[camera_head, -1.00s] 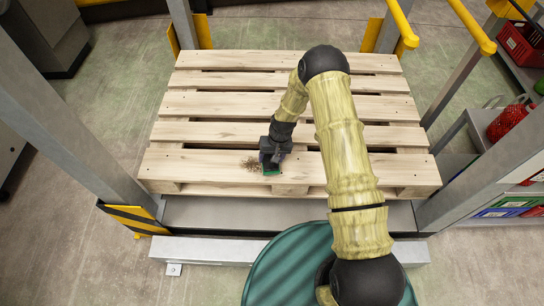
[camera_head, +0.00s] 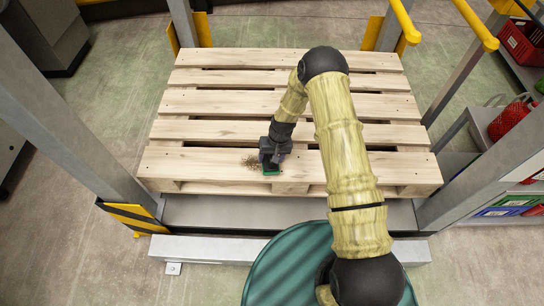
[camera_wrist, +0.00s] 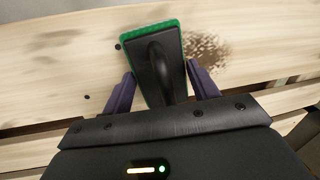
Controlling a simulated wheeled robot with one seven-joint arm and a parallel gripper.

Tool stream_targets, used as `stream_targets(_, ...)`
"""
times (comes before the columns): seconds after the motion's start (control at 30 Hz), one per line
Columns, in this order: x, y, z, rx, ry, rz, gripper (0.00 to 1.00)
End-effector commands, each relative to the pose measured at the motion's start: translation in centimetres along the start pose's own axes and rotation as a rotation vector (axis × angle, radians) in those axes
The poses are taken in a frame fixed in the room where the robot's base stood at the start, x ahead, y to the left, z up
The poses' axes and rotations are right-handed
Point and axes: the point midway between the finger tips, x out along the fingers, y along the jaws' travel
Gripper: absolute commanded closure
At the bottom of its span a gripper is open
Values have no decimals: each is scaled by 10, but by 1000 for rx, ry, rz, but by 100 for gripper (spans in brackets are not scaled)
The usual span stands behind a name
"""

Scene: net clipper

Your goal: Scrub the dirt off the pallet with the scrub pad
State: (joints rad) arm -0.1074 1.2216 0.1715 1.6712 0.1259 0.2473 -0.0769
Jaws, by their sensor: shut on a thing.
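The wooden pallet (camera_head: 220,103) lies on a grey platform in front of me. A patch of brown dirt (camera_head: 250,161) is on its nearest board. My gripper (camera_head: 270,160) is low over that board, at the right edge of the dirt. In the wrist view my gripper (camera_wrist: 163,92) is shut on the black handle of the scrub pad (camera_wrist: 150,34), which has a green rim. The dirt specks (camera_wrist: 205,48) show just right of the pad there. The pad (camera_head: 271,173) looks to be on or just above the board; I cannot tell if it touches. The pad hides what is under it.
Grey posts (camera_head: 75,125) stand left and right of the pallet, with yellow rails (camera_head: 402,20) at the back right. The rest of the pallet top is clear.

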Motion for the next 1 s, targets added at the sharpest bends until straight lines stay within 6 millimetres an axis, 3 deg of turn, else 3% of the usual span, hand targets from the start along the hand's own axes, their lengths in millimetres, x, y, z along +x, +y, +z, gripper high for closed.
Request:
stream_targets(0.43, 4, 0, -1, 3, 1, 0, 59)
stream_targets(1.0, 10, -36, -6, 3, 1, 0, 59)
